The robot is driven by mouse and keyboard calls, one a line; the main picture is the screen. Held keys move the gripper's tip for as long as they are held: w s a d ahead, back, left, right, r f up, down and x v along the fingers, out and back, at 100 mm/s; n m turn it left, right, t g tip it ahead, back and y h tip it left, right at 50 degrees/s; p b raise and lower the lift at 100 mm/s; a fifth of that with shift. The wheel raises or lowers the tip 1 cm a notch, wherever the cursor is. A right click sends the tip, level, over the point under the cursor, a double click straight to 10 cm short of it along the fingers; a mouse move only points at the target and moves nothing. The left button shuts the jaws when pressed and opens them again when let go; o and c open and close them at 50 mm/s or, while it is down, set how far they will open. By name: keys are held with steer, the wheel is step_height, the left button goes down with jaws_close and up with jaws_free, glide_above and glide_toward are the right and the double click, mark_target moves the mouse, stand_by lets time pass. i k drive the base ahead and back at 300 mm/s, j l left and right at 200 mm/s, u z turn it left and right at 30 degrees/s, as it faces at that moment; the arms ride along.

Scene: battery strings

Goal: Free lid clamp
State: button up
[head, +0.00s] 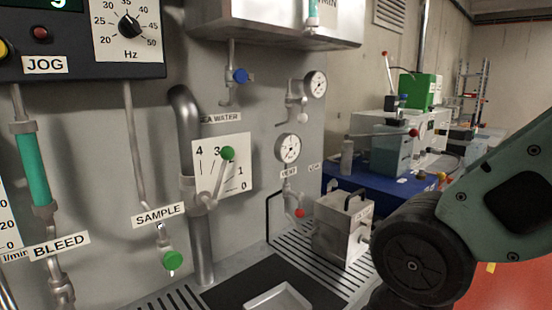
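A grey metal box (335,236) with a black handle (353,196) on top stands on the slotted bench right of centre. I cannot make out a lid clamp for certain on this box or elsewhere. My arm's dark joint and green-grey link fill the lower right and hide what lies behind them. My gripper is out of view.
A grey panel carries a green-knobbed lever (228,154) over a scale, a green sample valve knob (173,260), a red knob (299,213) and gauges (288,148). A pale tray (277,300) sits at the bottom. A blue bench (350,180) with machines stands behind.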

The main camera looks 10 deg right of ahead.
mark_target(375, 225)
steer(key=l+z, duration=0.1)
steer(key=z, duration=0.2)
steer(key=i+l+z, duration=0.15)
steer(key=i+z, duration=0.6)
steer(key=i+l, duration=0.05)
